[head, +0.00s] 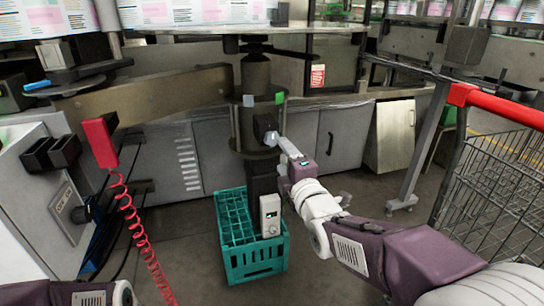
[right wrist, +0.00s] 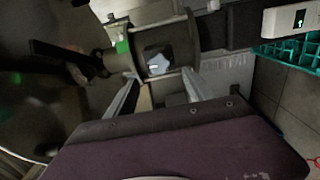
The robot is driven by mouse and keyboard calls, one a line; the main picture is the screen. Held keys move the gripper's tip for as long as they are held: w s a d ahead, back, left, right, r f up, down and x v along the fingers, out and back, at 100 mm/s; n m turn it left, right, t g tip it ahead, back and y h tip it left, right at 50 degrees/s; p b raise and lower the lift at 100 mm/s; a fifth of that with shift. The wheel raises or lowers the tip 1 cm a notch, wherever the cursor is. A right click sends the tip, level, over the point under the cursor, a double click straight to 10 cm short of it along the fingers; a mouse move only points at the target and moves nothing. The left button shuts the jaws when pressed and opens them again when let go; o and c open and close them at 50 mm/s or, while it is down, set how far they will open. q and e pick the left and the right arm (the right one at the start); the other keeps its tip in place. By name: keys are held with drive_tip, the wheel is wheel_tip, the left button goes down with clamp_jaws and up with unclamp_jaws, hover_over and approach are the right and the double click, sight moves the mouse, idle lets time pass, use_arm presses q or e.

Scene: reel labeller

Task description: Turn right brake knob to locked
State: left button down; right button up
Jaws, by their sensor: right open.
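The right brake knob (head: 271,138) is a small dark block with a pale face, on the side of a dark round column hub (head: 248,128). In the right wrist view the knob (right wrist: 157,62) lies just beyond my fingertips, roughly between them. My right gripper (head: 284,144) is open and close in front of the knob; its spread fingers also show in the right wrist view (right wrist: 162,78). I cannot tell whether they touch it. A green tab (head: 280,97) and a pale tab (head: 249,100) sit on the hub's upper rim. My left gripper is out of view.
A teal crate (head: 252,262) stands on the floor below the hub, beside a grey box with a small green light (head: 270,214). A red handset with a coiled cord (head: 101,143) hangs at left. A wire cart with a red handle (head: 500,108) stands at right.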

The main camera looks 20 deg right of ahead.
sight(273, 140)
drive_tip(key=w+b, duration=0.2)
drive_tip(key=w, duration=0.6)
drive_tip(key=shift+w+a, duration=0.15)
drive_tip(key=shift+w+b, duration=0.3)
drive_tip(key=shift+w, duration=0.05)
clamp_jaws()
